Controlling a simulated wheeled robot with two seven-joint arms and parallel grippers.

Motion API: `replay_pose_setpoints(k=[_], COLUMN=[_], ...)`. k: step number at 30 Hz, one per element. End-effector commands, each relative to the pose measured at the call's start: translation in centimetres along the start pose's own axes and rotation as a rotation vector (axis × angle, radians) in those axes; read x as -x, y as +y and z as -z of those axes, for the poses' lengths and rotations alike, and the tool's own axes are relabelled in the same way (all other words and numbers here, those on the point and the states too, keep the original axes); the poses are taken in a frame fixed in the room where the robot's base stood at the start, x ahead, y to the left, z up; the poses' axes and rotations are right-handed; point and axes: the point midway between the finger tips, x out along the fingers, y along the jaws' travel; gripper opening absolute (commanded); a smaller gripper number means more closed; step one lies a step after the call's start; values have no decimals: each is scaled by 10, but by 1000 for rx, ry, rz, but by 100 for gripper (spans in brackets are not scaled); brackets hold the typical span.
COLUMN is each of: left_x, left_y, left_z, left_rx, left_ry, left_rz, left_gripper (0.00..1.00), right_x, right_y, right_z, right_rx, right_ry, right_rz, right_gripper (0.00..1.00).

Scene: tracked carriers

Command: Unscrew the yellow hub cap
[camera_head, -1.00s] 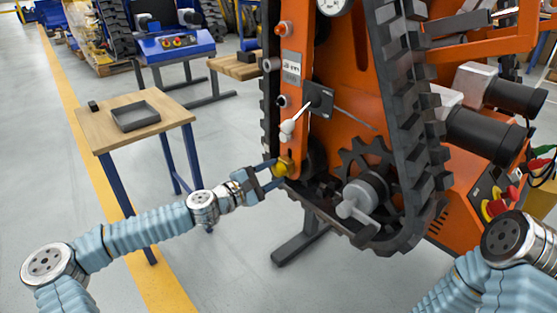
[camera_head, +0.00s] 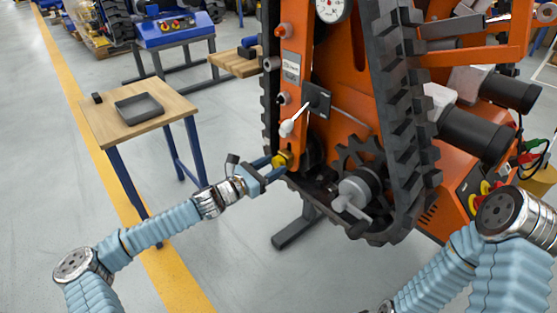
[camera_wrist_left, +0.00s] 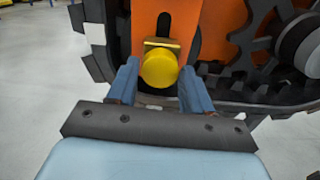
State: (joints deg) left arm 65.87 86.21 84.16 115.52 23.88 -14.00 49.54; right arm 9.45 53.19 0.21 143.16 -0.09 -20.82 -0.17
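The yellow hub cap (camera_head: 281,160) sits low on the front of the orange carrier frame (camera_head: 291,100), beside the black track. In the left wrist view the round yellow cap (camera_wrist_left: 160,68) faces me, with a squared yellow piece behind its top. My left gripper (camera_head: 273,168) is at the cap. Its two blue fingers (camera_wrist_left: 158,88) stand on either side of the cap, with a visible gap on each side, so it is open and holds nothing. My right arm comes in at the lower right, but its gripper is out of the picture.
A white-tipped lever (camera_head: 288,128) juts out above the cap. The black track (camera_head: 398,120) and a toothed sprocket (camera_head: 357,155) are to its right. A wooden table (camera_head: 100,126) with a grey tray (camera_head: 139,108) stands at the left. The floor between is clear.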

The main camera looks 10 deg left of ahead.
Motion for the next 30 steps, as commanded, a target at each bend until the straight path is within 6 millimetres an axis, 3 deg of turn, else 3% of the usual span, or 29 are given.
replay_pose_setpoints(k=[1, 3, 12, 14, 21, 27, 30], left_x=[0, 0, 0, 0, 0, 0, 0], left_y=[0, 0, 0, 0, -1, 0, -1], left_z=[1, 1, 2, 4, 7, 3, 8], left_rx=[-1, -2, -45, -144, -736, -888, -1061], left_ry=[1, 1, 1, 1, 1, 0, 1], left_rz=[0, 0, 0, 1, 2, 1, 1], left_gripper=[58, 68, 68, 68, 68, 68, 68], right_x=[0, 0, -4, -10, -47, -48, -66], right_y=[0, 0, 1, 4, 17, 22, 26], right_z=[0, 0, 0, 0, -1, 2, 0], right_rx=[0, 0, 0, 0, 0, -8, -5], right_ry=[0, 0, 1, 1, 0, 5, -1], right_rz=[0, 0, 0, 0, 0, -2, 1], right_gripper=[43, 43, 43, 43, 43, 43, 43])
